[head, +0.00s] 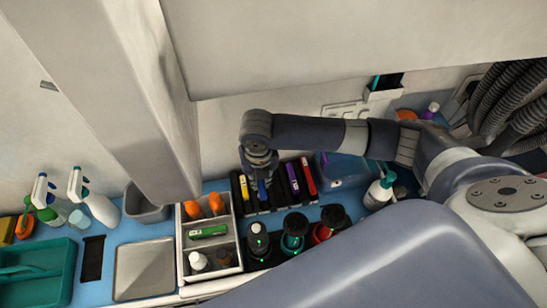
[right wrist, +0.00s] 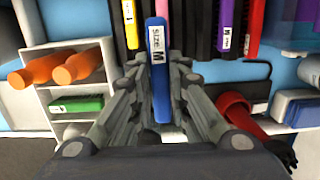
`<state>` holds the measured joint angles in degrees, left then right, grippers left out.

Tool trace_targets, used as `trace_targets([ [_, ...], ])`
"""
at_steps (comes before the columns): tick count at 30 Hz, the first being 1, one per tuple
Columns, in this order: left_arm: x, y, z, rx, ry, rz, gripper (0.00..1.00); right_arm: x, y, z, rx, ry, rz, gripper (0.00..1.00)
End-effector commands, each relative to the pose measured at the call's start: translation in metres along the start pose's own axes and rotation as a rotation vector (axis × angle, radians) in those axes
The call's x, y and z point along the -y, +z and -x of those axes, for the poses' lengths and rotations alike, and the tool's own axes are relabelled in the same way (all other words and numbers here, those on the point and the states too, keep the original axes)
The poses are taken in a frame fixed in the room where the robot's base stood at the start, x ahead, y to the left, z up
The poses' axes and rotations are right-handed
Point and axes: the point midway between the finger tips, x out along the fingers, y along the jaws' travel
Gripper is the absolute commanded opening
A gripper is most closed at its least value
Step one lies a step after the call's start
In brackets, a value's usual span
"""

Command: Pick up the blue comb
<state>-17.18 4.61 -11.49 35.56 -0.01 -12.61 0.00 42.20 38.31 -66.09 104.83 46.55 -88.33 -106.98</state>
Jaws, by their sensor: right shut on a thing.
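The blue comb (right wrist: 158,88), with a white "SIZE M" label, stands between the two fingers of my right gripper (right wrist: 157,70) in the right wrist view. In the head view the blue comb (head: 262,190) shows just below my right gripper (head: 261,168), at the row of combs in the black rack (head: 237,193). The right gripper is shut on the blue comb. I cannot tell whether the comb's lower end is clear of the rack. My left gripper is not in view.
Yellow, purple and red combs (head: 308,176) stand close beside it. A white divided organizer (head: 182,240) with orange bottles is at left. Dark-topped canisters (head: 294,226) stand in front. A blue-tinted bin (head: 345,170) and a pump bottle (head: 378,192) are at right.

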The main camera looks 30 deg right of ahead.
Motion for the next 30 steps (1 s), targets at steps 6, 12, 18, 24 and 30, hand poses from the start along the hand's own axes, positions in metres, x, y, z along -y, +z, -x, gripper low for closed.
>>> trace_targets([
  [6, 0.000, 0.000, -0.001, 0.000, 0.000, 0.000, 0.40, -0.058, -0.050, 0.006, -0.001, 0.007, 0.007, 0.00],
  [12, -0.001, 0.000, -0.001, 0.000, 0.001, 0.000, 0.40, -0.106, -0.093, 0.011, -0.001, 0.006, 0.006, 0.00],
  [18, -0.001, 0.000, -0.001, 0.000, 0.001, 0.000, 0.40, -0.159, -0.140, 0.017, -0.002, 0.006, 0.006, 0.00],
  [24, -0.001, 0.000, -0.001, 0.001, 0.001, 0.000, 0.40, -0.201, -0.178, 0.022, -0.001, 0.003, 0.003, 0.00],
  [30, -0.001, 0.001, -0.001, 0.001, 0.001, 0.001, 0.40, -0.234, -0.208, 0.025, 0.000, 0.001, 0.002, 0.00],
])
